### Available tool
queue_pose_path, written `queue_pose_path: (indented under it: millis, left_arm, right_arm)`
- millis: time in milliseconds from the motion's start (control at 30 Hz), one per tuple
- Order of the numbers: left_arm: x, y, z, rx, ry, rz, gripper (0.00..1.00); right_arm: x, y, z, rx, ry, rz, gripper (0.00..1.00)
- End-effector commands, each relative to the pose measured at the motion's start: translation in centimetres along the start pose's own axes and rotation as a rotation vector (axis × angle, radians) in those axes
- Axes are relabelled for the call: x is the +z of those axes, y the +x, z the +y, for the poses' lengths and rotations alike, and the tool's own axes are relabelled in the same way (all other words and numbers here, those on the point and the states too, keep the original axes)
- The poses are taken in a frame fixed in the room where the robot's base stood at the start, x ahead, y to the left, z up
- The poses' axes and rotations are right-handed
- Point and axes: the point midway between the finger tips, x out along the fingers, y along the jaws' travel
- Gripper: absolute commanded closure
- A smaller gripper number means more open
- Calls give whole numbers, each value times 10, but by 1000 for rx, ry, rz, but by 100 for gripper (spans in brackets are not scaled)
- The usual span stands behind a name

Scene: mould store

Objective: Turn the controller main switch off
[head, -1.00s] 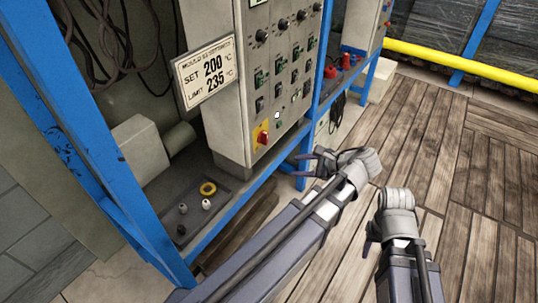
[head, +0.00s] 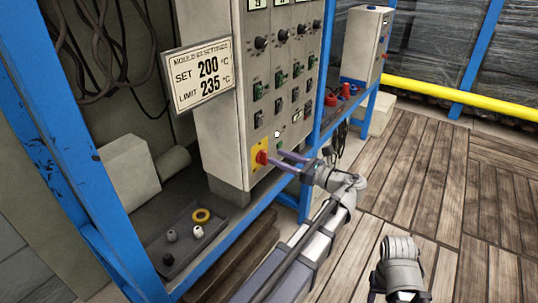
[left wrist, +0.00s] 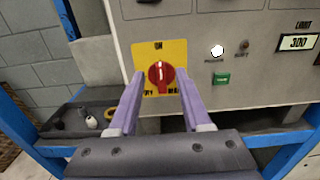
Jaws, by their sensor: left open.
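The controller main switch is a red rotary knob (head: 262,158) on a yellow plate (left wrist: 175,50), low on the grey controller cabinet (head: 220,130). In the left wrist view the red knob (left wrist: 161,74) has its grip bar upright, in line with the "ON" mark at the top of the plate. My left gripper (head: 277,160) is open, facing the plate. In the wrist view its two purple fingers (left wrist: 161,80) stand on either side of the knob, with gaps showing. Contact cannot be told. Of my right arm only a grey wrist part shows at the bottom; its fingers are not seen.
A white round lamp (left wrist: 217,51) and a green switch (left wrist: 221,77) sit right of the plate. A settings sign (head: 200,75) juts out left of the cabinet. A tray (head: 185,250) with a yellow ring (head: 201,215) lies on the blue-framed shelf. The wooden floor at right is clear.

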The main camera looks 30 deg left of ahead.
Motion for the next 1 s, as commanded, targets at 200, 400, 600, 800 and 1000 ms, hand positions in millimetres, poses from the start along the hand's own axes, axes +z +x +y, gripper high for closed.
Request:
queue_pose_path:
  millis: [200,400,600,800,1000]
  left_arm:
    - [0,32,0,2,-1,1,51]
    - [0,45,0,0,-1,1,51]
    - [0,46,0,-1,-1,1,51]
    - [0,46,0,-1,-1,1,62]
    - [-1,46,0,-1,-1,2,85]
  right_arm:
    - [0,0,0,0,0,0,50]
    - [0,0,0,0,0,0,50]
    - [0,0,0,0,0,0,50]
    - [0,0,0,0,0,0,50]
    - [0,0,0,0,0,0,50]
